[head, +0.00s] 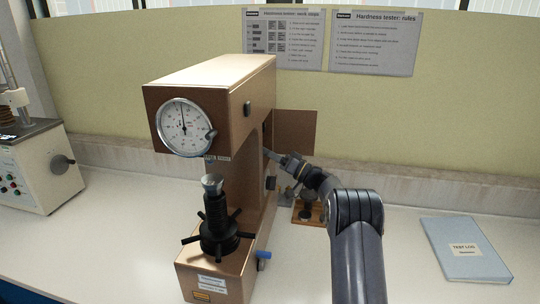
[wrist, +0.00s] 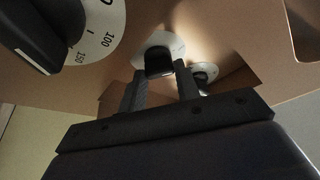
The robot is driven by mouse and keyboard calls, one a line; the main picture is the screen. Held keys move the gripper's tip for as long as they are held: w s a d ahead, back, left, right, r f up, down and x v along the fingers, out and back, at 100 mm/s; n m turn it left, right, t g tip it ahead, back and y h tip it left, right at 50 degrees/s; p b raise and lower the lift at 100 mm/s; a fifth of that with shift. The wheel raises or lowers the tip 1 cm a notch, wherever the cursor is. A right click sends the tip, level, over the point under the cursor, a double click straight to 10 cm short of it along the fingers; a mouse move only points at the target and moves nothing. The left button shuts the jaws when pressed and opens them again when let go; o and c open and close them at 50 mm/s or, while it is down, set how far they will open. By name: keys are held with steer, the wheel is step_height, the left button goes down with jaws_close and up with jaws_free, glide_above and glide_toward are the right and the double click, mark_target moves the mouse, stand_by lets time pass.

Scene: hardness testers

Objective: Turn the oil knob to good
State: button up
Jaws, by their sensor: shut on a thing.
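The brown hardness tester (head: 215,85) stands on the bench in the head view. My gripper (head: 270,156) reaches its right side from the right. In the wrist view my gripper (wrist: 160,72) has its two fingers on either side of a small black knob (wrist: 158,60) on a white round plate, and is shut on it. I take this for the oil knob; its marks cannot be read. The knob is hidden in the head view.
In the wrist view a larger black knob (wrist: 45,32) on a dial marked 100 and 150 is close at left. A small white disc (wrist: 204,72) is just right of the fingers. A wooden stand (head: 309,212) is below my arm. A blue log book (head: 464,250) lies at right.

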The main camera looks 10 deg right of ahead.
steer(key=shift+c, duration=1)
steer(key=shift+f+m+b, duration=0.1)
steer(key=shift+m+b, duration=0.2)
steer(key=shift+b, duration=0.1)
steer(key=shift+m+t+h+b, duration=0.3)
steer(key=shift+m+h+b, duration=0.2)
steer(key=shift+m+b, duration=0.15)
steer(key=m+h+b, duration=0.1)
steer(key=m+b, duration=0.1)
steer(key=m, duration=0.2)
steer(key=shift+s+h, duration=0.1)
steer(key=shift+h, duration=0.2)
steer(key=m+h, duration=0.1)
steer(key=m, duration=0.1)
steer(key=r+m+h, duration=0.1)
steer(key=m, duration=0.1)
steer(key=shift+m, duration=0.25)
steer(key=shift+m+p, duration=0.6)
steer(key=shift+m, duration=0.3)
steer(key=shift+f, duration=0.1)
